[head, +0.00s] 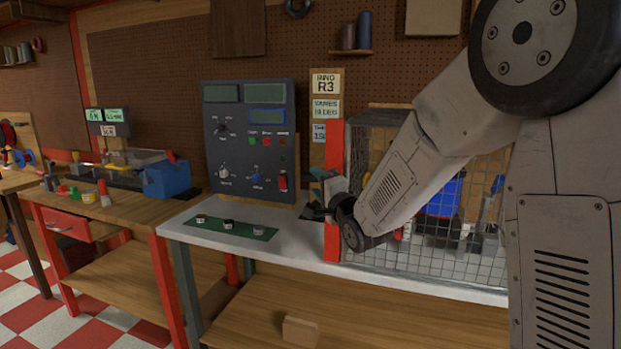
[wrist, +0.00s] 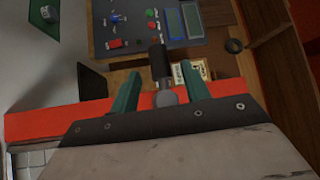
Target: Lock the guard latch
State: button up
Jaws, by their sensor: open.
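The guard latch (wrist: 158,62) shows in the wrist view as a black cylindrical handle on a grey round base, against the red post. In the head view the latch is hidden or too small to make out behind my gripper. My gripper (wrist: 160,72) is open, with one green finger on each side of the latch handle in the picture. Whether either finger touches it I cannot tell. In the head view my gripper (head: 318,211) is at the red post (head: 333,165) on the left edge of the mesh guard (head: 430,255). My arm covers part of the guard.
A grey control panel (head: 214,160) with screens, knobs and a red switch stands left of the post. A green mat (head: 245,233) with small knobs lies on the bench before it. A wooden block (head: 300,331) lies on the lower shelf. A second bench (head: 130,205) stands at left.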

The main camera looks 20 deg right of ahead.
aim_at(313, 180)
jog(key=shift+x, duration=2.35)
grip_shut()
